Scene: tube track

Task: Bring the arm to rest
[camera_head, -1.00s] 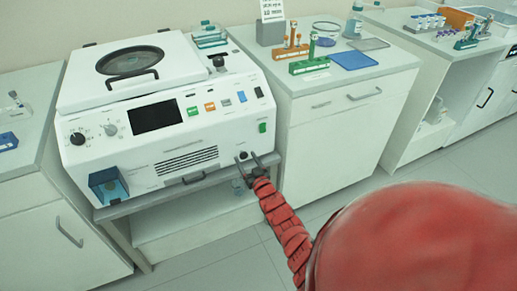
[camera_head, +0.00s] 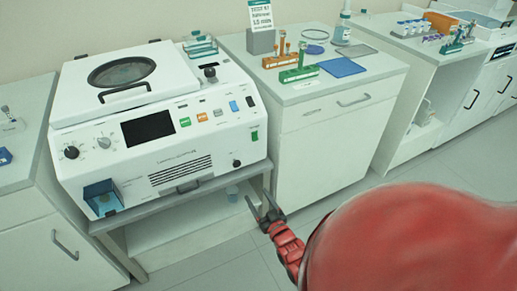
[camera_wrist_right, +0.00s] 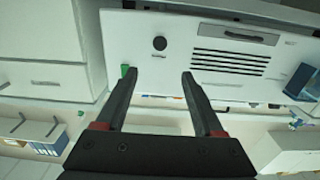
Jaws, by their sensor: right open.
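My right gripper (camera_head: 262,208) is open and empty in the head view, low in front of the cabinets and below the right end of the centrifuge (camera_head: 190,150). Its red arm (camera_head: 400,240) fills the lower right. In the right wrist view the two dark fingers (camera_wrist_right: 158,78) stand apart with nothing between them. The centrifuge front with its black knob (camera_wrist_right: 160,43) and vent slots shows beyond the fingertips, upside down. My left gripper is in neither view.
The centrifuge stands on a grey bench (camera_head: 200,188) with an open shelf below. The cabinet (camera_head: 325,135) to its right carries an orange rack (camera_head: 283,60), a green rack (camera_head: 299,74) and a blue tray (camera_head: 342,67). The floor (camera_head: 220,262) in front is clear.

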